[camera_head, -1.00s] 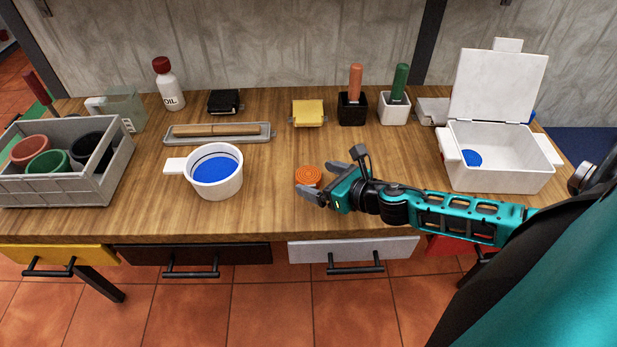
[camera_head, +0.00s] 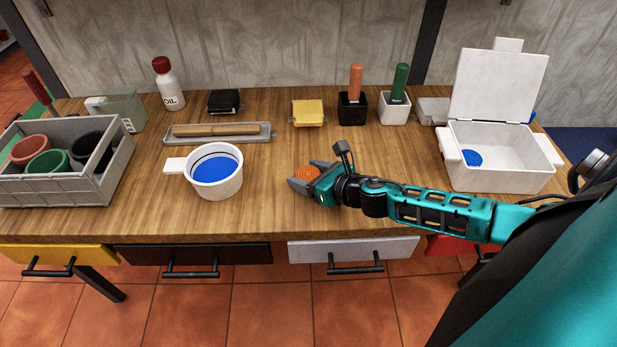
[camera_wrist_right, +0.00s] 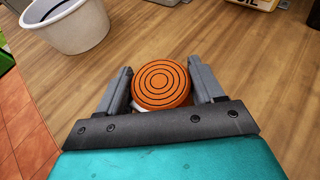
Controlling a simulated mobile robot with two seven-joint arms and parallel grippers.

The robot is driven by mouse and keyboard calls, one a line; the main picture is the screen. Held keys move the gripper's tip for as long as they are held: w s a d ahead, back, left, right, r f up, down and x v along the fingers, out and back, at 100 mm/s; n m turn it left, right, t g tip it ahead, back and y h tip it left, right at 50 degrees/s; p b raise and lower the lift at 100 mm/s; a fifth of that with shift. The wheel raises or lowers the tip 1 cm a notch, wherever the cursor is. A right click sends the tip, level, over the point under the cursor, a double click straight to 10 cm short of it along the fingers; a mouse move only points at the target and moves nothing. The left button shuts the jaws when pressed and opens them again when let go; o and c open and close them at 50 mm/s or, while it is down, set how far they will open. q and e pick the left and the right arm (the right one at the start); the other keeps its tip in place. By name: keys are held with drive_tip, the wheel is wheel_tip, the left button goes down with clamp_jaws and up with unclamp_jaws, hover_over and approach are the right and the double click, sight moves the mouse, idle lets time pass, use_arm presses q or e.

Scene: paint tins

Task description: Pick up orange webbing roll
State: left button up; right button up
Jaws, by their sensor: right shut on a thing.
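The orange webbing roll (camera_head: 307,173) is a round coil with dark concentric rings, on the wooden table to the right of the white pot. My right gripper (camera_head: 305,177) is around it, one finger on each side. In the right wrist view the roll (camera_wrist_right: 161,84) sits between the two grey fingers of the right gripper (camera_wrist_right: 162,88), which are shut on it. A small pale bit shows at its lower left edge there. I cannot tell whether the roll is clear of the table. My left gripper is not in view.
A white pot (camera_head: 228,186) with blue contents stands to the left. An open white box (camera_head: 505,180) stands at the right. A grey crate (camera_head: 60,190) with several cups is at far left. A yellow item (camera_head: 307,112) lies behind the roll. The table's front middle is clear.

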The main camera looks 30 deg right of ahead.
drive_tip(key=c, duration=0.4)
drive_tip(key=shift+r, duration=0.1)
